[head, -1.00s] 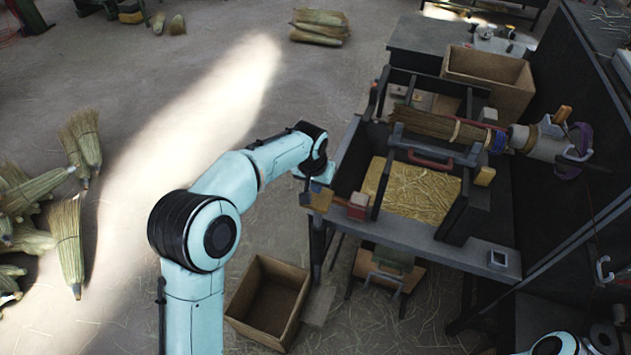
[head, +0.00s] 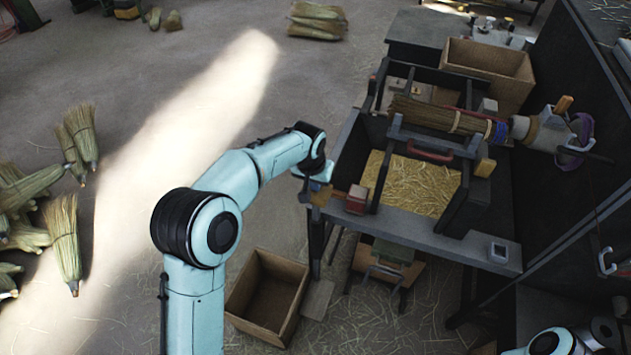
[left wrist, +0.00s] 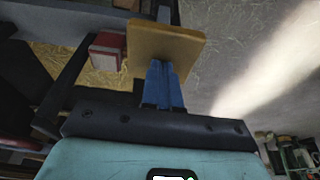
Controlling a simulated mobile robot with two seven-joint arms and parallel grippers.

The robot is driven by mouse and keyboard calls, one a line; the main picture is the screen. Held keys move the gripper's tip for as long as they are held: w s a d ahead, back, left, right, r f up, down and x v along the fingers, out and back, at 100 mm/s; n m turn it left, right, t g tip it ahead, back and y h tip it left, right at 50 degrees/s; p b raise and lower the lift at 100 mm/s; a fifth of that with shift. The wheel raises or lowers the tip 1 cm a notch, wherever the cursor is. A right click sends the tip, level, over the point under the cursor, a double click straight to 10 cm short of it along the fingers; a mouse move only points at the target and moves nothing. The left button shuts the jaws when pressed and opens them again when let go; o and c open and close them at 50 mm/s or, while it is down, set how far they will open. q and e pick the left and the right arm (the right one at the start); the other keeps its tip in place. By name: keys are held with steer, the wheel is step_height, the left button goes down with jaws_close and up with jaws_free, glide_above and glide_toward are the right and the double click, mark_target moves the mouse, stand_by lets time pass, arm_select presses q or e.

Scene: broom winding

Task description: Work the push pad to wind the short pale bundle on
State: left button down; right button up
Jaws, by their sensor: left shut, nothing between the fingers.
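The push pad (head: 319,197), a tan board, is at the front left corner of the winding machine. A red block (head: 357,199) is beside it. My left gripper (head: 316,184) is at the pad. In the left wrist view its blue fingers (left wrist: 161,72) are shut and empty, with their tips at the pad (left wrist: 168,42); whether they touch cannot be told. The red block (left wrist: 108,46) is left of the pad there. A brown bristle bundle (head: 425,112) with pale ties lies across the machine, its right end toward the spindle (head: 545,131). My right gripper is out of view.
A straw-filled tray (head: 415,190) lies in the machine's front part. A wooden crate (head: 487,68) stands behind, and an open box (head: 267,290) is on the floor below. Pale brooms (head: 64,240) lie at left. The floor between is clear.

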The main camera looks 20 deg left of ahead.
arm_select(q)
steer(key=shift+s+f+b, duration=0.1)
steer(key=shift+f+b, duration=2.1)
steer(key=shift+f, duration=1.8)
steer(key=p+v, duration=0.2)
steer(key=v, duration=0.1)
steer(key=w+p+v, duration=0.1)
steer(key=p+v, duration=0.1)
steer(key=v, duration=0.1)
steer(key=w+p+v, duration=0.1)
steer(key=p+v, duration=0.2)
steer(key=shift+w+a+r, duration=0.15)
steer(key=shift+w+r, duration=0.1)
steer(key=shift+r, duration=0.3)
steer(key=shift+f, duration=0.1)
